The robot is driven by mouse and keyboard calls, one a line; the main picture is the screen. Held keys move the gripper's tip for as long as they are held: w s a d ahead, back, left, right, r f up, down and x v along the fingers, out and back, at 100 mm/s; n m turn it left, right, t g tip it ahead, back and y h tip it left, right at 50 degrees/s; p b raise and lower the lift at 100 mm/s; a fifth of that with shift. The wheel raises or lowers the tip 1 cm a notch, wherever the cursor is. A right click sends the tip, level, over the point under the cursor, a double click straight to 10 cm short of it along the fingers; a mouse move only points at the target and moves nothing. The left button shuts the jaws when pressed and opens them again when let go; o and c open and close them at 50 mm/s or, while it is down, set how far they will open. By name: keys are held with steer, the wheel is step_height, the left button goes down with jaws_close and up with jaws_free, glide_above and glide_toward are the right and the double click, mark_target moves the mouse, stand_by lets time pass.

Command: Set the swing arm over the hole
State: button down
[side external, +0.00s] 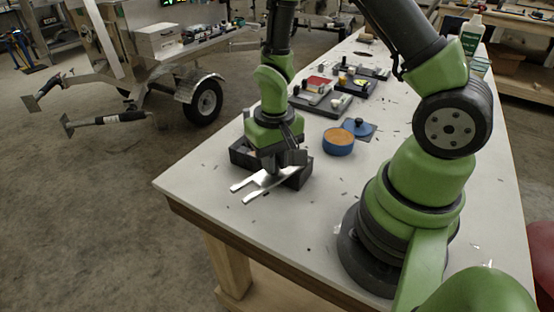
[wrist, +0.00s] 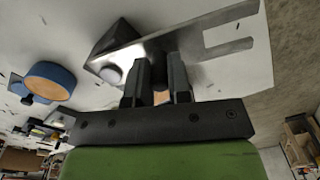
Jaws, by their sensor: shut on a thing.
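The swing arm is a flat, shiny metal piece with a forked end (side external: 258,184). It also shows in the wrist view (wrist: 215,42), with its fork pointing to the upper right. My gripper (side external: 283,164) is shut on the swing arm, and its two dark fingers (wrist: 161,75) are close together at the plate's lower edge in the wrist view. A dark block (side external: 298,180) lies under and behind the swing arm; its corner shows in the wrist view (wrist: 112,38). A pale round part (wrist: 111,74) shows beside the plate's near end. The hole is hidden from both views.
A round blue container with a tan top (side external: 338,141) stands right of my gripper, with a blue plate and knob (side external: 360,128) behind it. Trays of parts (side external: 320,98) lie farther back. Small dark bits are scattered on the white table (side external: 225,160). The table's front left is mostly clear.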

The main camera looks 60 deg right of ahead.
steer(key=w+m, duration=0.1)
steer(key=m, duration=0.2)
steer(key=shift+w+d+m, duration=0.3)
steer(key=shift+w+d, duration=0.1)
steer(key=m, duration=0.1)
steer(key=w+d+m, duration=0.1)
steer(key=m, duration=0.1)
steer(key=shift+w+d+m, duration=0.2)
steer(key=shift+w+m, duration=0.05)
steer(key=shift+m, duration=0.05)
steer(key=d+m, duration=0.1)
steer(key=w+m, duration=0.1)
steer(key=m, duration=0.1)
steer(key=shift+d+m, duration=0.3)
steer(key=shift+d, duration=0.1)
steer(key=shift+w+d+m, duration=0.1)
steer(key=shift+d+m, duration=0.45)
steer(key=shift+m, duration=0.4)
steer(key=shift+w+d+m, duration=0.1)
steer(key=shift+d+m, duration=0.4)
steer(key=shift+m, duration=0.45)
steer(key=c, duration=1.1)
jaws_free()
steer(key=shift+s, duration=0.1)
steer(key=shift+o, duration=0.2)
step_height(320, 180, up, 10)
